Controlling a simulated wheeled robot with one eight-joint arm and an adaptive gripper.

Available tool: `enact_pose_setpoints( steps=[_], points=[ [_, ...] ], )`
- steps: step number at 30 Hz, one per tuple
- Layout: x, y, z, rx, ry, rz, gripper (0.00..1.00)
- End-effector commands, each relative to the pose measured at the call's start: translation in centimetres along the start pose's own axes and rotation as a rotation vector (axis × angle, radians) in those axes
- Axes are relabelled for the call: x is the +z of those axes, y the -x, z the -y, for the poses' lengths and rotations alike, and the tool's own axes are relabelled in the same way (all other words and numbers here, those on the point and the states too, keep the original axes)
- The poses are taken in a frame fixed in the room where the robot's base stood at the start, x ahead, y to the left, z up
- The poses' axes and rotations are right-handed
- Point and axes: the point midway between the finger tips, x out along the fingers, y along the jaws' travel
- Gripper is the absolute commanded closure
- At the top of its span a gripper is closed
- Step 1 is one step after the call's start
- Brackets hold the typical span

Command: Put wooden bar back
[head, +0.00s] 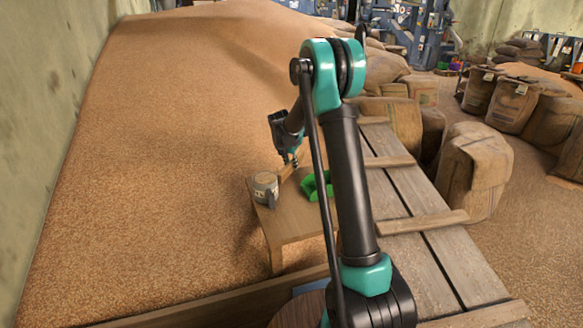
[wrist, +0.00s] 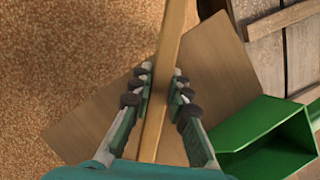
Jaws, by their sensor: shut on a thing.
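My gripper (wrist: 162,88) is shut on the wooden bar (wrist: 176,30), a long, narrow, light-brown stick. In the wrist view the bar runs lengthwise between the fingers, from the top edge down past the fingertips. In the head view my gripper (head: 291,160) is over the back of a small wooden table (head: 290,226), and part of the bar (head: 286,173) shows beside it. I cannot tell whether the bar touches the tabletop. The bar's far end is out of the wrist view.
A mug (head: 265,189) stands at the table's left edge. A green scoop-like object (head: 313,188) lies on the right, partly behind my arm. A large grain heap (head: 170,130) fills the left. Wooden planks (head: 425,225) and sacks (head: 475,170) are on the right.

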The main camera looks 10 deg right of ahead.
Motion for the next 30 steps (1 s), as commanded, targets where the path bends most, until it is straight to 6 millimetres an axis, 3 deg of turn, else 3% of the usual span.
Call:
enact_pose_setpoints(
  steps=[3, 13, 14, 18, 30],
  points=[
    [-0.48, -1.12, 0.01, 0.0, 0.0, 0.0, 1.0],
    [-0.57, -1.38, 0.0, 0.0, 0.0, 0.0, 1.0],
    [-0.58, -1.41, 0.0, 0.0, 0.0, 0.0, 0.82],
    [-0.57, -1.37, 0.0, 0.0, 0.0, 0.0, 0.65],
    [-0.48, -0.84, 0.02, 0.0, 0.0, 0.0, 0.63]
  ],
)
